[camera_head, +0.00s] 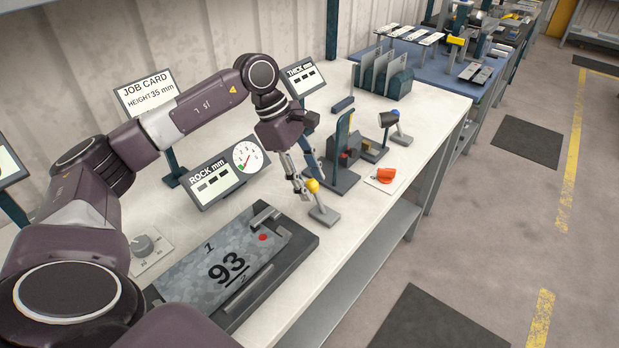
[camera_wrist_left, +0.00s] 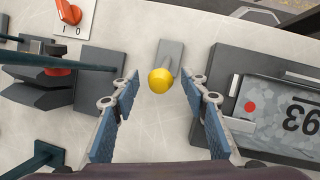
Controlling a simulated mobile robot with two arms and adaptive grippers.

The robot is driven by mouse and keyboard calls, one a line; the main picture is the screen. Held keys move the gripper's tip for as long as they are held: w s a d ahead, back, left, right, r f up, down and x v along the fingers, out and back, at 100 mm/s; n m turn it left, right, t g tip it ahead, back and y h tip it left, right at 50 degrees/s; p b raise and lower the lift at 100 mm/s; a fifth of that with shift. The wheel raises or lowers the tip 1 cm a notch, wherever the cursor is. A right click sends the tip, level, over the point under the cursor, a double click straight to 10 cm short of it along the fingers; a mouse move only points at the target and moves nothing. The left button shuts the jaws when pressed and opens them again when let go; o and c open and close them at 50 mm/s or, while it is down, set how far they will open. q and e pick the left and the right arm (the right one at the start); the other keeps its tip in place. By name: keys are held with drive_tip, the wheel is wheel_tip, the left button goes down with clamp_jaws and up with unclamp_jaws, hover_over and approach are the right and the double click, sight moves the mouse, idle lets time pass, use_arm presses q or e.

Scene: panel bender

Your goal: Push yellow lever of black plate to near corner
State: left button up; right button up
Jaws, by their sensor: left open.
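The yellow ball knob of a lever (camera_head: 312,185) stands on a small grey base plate (camera_head: 328,216) near the table's front edge, right of the large dark fixture. In the left wrist view the yellow knob (camera_wrist_left: 160,80) sits between the fingertips, with its grey plate (camera_wrist_left: 171,57) beyond it. My left gripper (camera_head: 304,184) is open and points down at the knob. Its two blue-padded fingers (camera_wrist_left: 162,84) are on either side of the knob, with gaps on both sides. I cannot tell whether any finger touches it. My right gripper is not in view.
A dark fixture (camera_head: 305,243) holds a grey sheet marked 93 (camera_head: 228,268). A green post stand (camera_head: 343,180) is close behind the gripper. Gauge and card signs line the back.

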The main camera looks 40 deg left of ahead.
use_arm(q)
clamp_jaws()
idle(0.3)
drive_tip(key=shift+r, duration=0.1)
